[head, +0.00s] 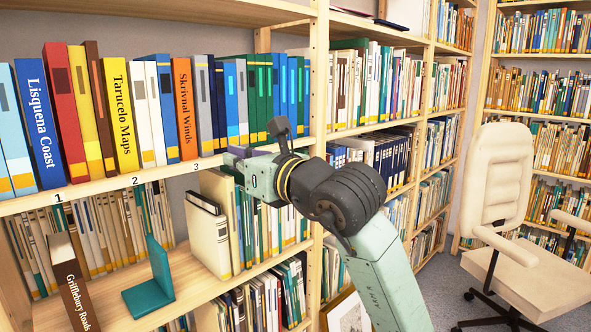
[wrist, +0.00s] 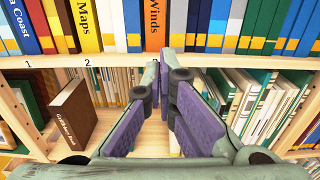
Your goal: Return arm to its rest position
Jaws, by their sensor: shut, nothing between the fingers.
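My arm (head: 385,285) reaches up from the lower right of the head view, bent, toward the bookcase. My gripper (head: 234,155) is in front of the edge of the upper shelf, right of the label 3. In the wrist view my gripper (wrist: 160,68) points at the bookcase, its purple-padded fingers converging at the tips. It is shut and holds nothing. Its tips show below the orange "Skrivnal Winds" book (head: 185,105). Whether the tips touch the shelf edge cannot be told.
The upper shelf (head: 100,188) holds a row of books, with "Lisquena Coast" (head: 40,125) and "Tarucelo Maps" (head: 120,115). On the lower shelf stand brown "Griffiebury Roads" (head: 75,290) and a teal bookend (head: 150,290). A cream chair (head: 497,180) stands at right; some floor beside it is clear.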

